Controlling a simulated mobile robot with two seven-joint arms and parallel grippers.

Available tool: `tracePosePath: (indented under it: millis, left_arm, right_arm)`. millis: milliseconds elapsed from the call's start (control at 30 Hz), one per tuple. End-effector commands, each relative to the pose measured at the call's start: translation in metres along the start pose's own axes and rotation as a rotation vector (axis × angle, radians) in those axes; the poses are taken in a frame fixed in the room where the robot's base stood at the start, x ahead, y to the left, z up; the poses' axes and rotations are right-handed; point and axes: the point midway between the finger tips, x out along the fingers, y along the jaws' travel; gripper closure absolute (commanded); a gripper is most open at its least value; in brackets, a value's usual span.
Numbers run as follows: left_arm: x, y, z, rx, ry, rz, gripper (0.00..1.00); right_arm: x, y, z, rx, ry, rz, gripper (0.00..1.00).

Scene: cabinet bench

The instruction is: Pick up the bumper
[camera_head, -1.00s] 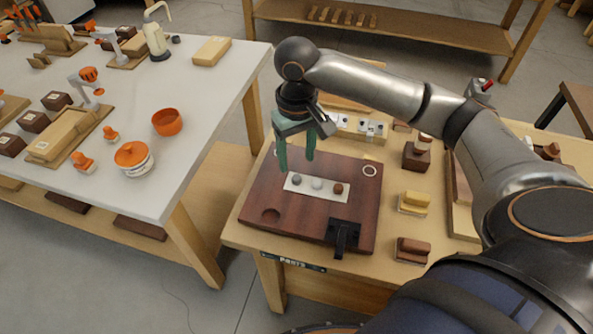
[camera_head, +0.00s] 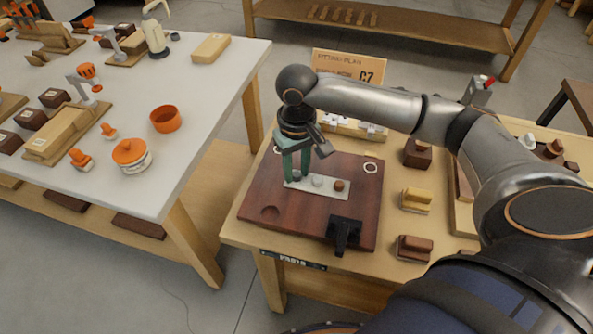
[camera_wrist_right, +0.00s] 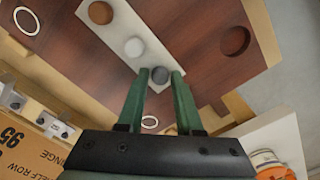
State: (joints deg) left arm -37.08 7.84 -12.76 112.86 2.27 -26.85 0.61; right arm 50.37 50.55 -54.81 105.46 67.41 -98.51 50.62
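Three small round bumpers sit in a row on a pale strip (camera_head: 328,187) on a dark red-brown board: a dark grey one (camera_wrist_right: 160,75), a light grey one (camera_head: 317,181) and a brown one (camera_head: 339,185). My right gripper (camera_head: 296,179) points down at the left end of the strip. In the right wrist view its green fingers (camera_wrist_right: 160,76) stand apart, one on each side of the dark grey bumper. A narrow gap seems to show beside it, so the fingers look open around it. My left gripper is in no view.
The board (camera_head: 270,185) has a round recess (camera_head: 270,213), pale rings (camera_head: 370,168) and a black clamp (camera_head: 344,232) at its front. A yellow block (camera_head: 416,199) and brown blocks stand to its right. A plan card (camera_head: 348,68) stands behind.

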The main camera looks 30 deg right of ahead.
Motion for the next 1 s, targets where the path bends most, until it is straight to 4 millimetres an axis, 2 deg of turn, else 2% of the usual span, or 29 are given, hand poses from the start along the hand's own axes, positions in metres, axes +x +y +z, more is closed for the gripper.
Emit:
tracePosePath:
  millis: [33,300,667,867,1000]
  left_arm:
    - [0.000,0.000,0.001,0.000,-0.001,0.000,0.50]
    - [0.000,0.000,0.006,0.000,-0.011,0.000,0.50]
    - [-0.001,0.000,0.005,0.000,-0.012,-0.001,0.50]
    - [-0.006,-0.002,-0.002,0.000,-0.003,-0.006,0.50]
    - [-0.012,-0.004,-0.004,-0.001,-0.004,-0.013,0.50]
  right_arm:
    - [0.000,0.000,0.000,0.000,0.000,0.000,0.72]
    - [0.000,0.000,0.000,0.000,0.000,0.000,1.00]
    - [-0.007,0.000,0.000,0.000,0.001,-0.001,1.00]
    - [-0.035,-0.001,-0.001,0.000,0.003,-0.002,1.00]
    - [-0.063,-0.010,0.022,-0.006,0.003,-0.002,1.00]
